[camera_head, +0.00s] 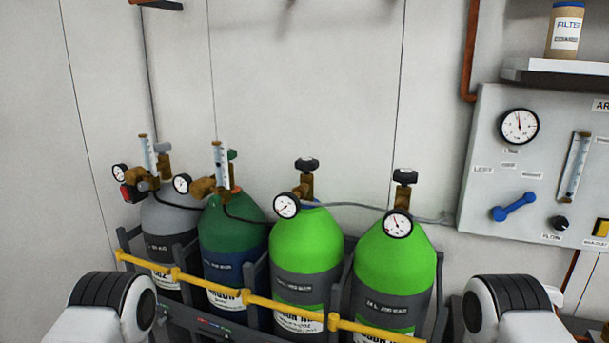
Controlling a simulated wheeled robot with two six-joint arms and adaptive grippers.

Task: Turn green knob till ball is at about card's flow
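The ball inside that tube is too small to make out. The second cylinder (232,228) has a green shoulder and a dark blue body. Its round gauge (182,184) sits left of the brass regulator body (204,188). No card with a readable flow value can be made out. Neither of my grippers shows; only rounded arm parts of mine appear at the bottom left and bottom right.
A grey cylinder (168,222) with its own flow tube stands left; two bright green cylinders (306,243) (393,258) stand right. A yellow bar (258,300) crosses their fronts. A wall panel (484,150) with a gauge, blue handle and flow tube is at the right.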

